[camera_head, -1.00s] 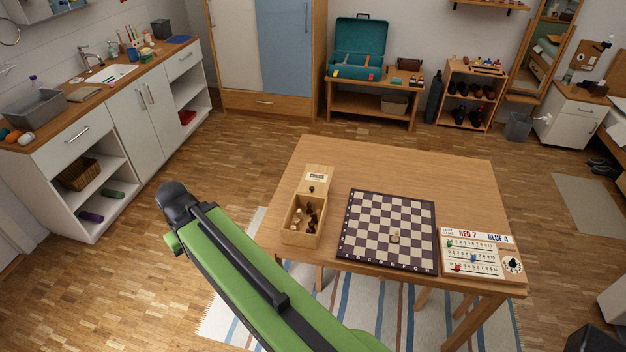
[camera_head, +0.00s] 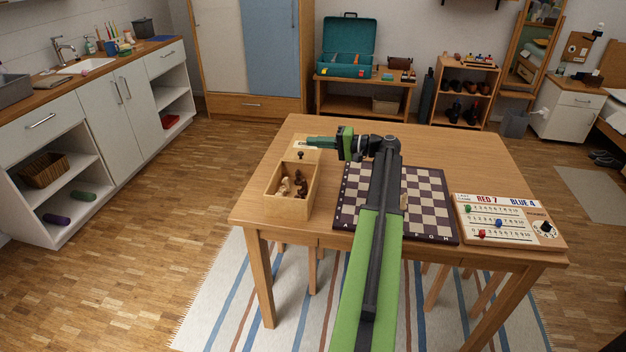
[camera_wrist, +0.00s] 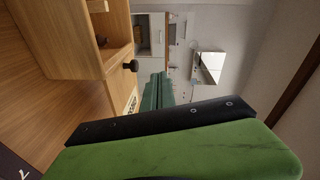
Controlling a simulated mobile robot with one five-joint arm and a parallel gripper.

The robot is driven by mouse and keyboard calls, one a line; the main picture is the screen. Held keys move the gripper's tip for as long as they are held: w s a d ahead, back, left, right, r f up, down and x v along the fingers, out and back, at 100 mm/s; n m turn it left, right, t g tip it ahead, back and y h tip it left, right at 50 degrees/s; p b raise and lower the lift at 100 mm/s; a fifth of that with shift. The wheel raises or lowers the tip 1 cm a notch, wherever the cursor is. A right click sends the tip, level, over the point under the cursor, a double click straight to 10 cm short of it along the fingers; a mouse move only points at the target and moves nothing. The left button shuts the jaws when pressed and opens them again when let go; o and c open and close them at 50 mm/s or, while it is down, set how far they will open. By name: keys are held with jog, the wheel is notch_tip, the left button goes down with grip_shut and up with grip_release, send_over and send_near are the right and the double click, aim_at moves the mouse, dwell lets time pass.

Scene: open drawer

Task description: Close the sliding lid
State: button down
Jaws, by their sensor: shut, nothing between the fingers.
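The wooden chess box (camera_head: 291,205) stands on the left part of the table. Its front part is uncovered and shows several chess pieces inside. The sliding lid (camera_head: 314,156) extends at the far end, with a small dark knob (camera_head: 301,155) near its front edge. My gripper (camera_head: 309,142) reaches in from the right over the far part of the lid, behind the knob, and partly hides the label. It is shut and empty. In the wrist view the box wall (camera_wrist: 60,35), the knob (camera_wrist: 131,66) and the green fingers (camera_wrist: 157,92) show. Contact with the lid cannot be told.
A chessboard (camera_head: 428,215) lies right of the box, partly under my arm. A score board (camera_head: 508,217) sits at the table's right front. The table (camera_head: 440,143) is clear behind the chessboard.

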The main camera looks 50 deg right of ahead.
aim_at(312, 157)
jog(key=s+d+f+m+t+h+b, duration=0.1)
jog(key=s+d+f+h, duration=0.15)
jog(key=s+d, duration=0.5)
jog(key=x, duration=0.7)
jog(key=b+x, duration=0.1)
jog(key=x, duration=0.2)
jog(key=shift+w+a+r, duration=0.1)
jog(key=shift+w+a, duration=0.1)
jog(key=shift+a, duration=0.2)
jog(key=a, duration=0.3)
jog(key=shift+s+f+b, duration=0.3)
jog(key=shift+s+f, duration=0.05)
jog(key=shift+s, duration=0.05)
jog(key=shift+a+f, duration=0.1)
jog(key=shift+a, duration=0.25)
